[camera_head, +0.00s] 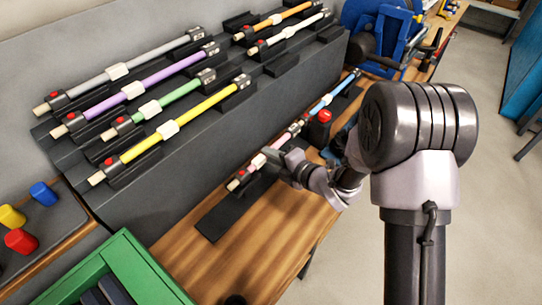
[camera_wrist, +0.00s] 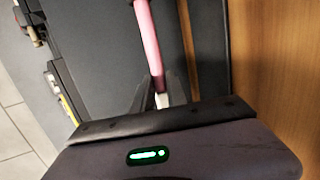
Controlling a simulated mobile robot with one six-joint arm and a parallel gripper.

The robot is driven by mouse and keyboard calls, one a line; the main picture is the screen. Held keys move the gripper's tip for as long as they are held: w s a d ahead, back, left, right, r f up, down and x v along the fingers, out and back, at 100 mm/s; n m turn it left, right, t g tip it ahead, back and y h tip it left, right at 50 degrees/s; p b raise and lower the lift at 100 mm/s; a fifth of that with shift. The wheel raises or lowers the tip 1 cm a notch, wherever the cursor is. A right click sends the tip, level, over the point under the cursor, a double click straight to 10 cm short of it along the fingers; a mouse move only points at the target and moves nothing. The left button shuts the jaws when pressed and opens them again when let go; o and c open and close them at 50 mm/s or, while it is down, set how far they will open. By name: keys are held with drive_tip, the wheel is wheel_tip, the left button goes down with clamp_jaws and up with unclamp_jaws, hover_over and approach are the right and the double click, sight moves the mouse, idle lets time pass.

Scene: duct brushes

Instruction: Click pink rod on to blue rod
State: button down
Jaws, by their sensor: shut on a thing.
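The pink rod (camera_head: 281,141) lies in line with the blue rod (camera_head: 343,88) along the low black rail on the bench. Its far end is close to the near end of the blue rod; I cannot tell whether they are joined. A dark collar with a red button is at the pink rod's near end. My gripper (camera_head: 271,156) is shut on the pink rod at its white middle grip. In the wrist view the pink rod (camera_wrist: 149,42) runs up from between my fingers (camera_wrist: 160,97), and the blue rod cannot be made out.
A stepped dark rack (camera_head: 205,145) behind holds grey, purple, green, yellow, orange and white rods. A red round button (camera_head: 324,116) stands beside the blue rod. A green crate (camera_head: 130,262) is at front left. The wooden bench (camera_head: 275,240) is clear at the front.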

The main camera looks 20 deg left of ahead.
drive_tip(key=shift+w+d+b, duration=0.2)
drive_tip(key=shift+w+d, duration=0.05)
drive_tip(key=shift+w, duration=0.35)
drive_tip(key=shift+w+d+b, duration=0.15)
drive_tip(key=shift+w+d, duration=0.05)
drive_tip(key=shift+w, duration=0.4)
drive_tip(key=c, duration=1.3)
unclamp_jaws()
drive_tip(key=shift+o, duration=0.2)
